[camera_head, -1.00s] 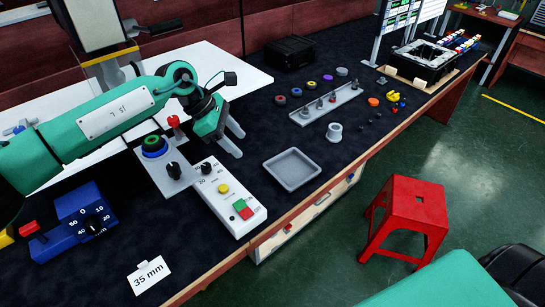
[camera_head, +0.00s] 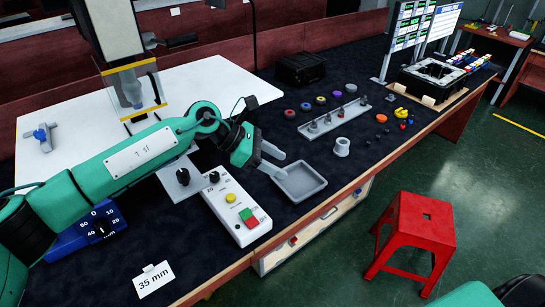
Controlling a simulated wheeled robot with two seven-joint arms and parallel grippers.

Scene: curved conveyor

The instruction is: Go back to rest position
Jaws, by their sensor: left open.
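My left arm comes in from the left over the dark table mat. My left gripper (camera_head: 276,162) is open, with its two grey fingers apart. It hangs above the left edge of the grey square tray (camera_head: 300,181) and holds nothing. My right gripper is not in view; a green piece of my right arm shows at the bottom right.
A control box (camera_head: 236,206) with coloured buttons stands below my left arm. A blue dial device (camera_head: 95,228) and a "35 mm" card (camera_head: 153,279) lie at the front left. Rings and pegs sit around a grey rail (camera_head: 333,119). A red stool (camera_head: 413,236) stands on the floor.

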